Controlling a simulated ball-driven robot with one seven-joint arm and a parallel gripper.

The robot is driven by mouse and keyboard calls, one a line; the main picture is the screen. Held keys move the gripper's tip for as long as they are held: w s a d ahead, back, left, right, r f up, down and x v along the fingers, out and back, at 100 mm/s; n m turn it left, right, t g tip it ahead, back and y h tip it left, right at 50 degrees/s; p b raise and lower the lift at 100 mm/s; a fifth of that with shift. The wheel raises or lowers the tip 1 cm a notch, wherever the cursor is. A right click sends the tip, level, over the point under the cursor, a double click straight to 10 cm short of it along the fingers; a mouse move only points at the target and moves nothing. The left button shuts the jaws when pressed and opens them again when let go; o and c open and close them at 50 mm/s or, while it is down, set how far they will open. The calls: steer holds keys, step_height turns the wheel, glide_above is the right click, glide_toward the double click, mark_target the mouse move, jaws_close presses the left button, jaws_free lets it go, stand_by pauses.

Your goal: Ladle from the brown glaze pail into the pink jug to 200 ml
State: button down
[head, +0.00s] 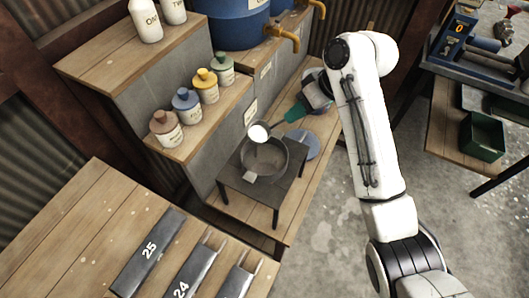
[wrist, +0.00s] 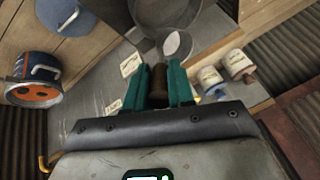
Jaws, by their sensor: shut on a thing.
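My gripper (head: 294,113) has teal fingers, which also show in the wrist view (wrist: 161,88). They are shut on the brown handle (wrist: 156,87) of a ladle. The ladle's bowl (head: 259,132) is a small round cup with a whitish face, also in the wrist view (wrist: 178,45). It is over the far rim of a grey pan (head: 268,160); I cannot tell whether it touches or holds liquid. The pan stands on a small dark stand (head: 235,178). I cannot pick out a brown glaze pail or a pink jug in either view.
Several bottles with coloured caps (head: 187,104) line the shelf left of the pan. Blue barrels (head: 230,22) with taps stand behind. Numbered grey holders (head: 150,250) lie on the near table.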

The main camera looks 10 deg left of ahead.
steer(key=w+g, duration=0.1)
steer(key=w+a+g+h+b, duration=0.1)
steer(key=w+a+m+g+h+b, duration=0.1)
steer(key=w+g, duration=0.1)
steer(key=shift+a+r, duration=0.1)
steer(key=shift+r, duration=0.05)
stand_by(0.4)
step_height(320, 180, up, 3)
steer(key=shift+p, duration=1)
stand_by(0.5)
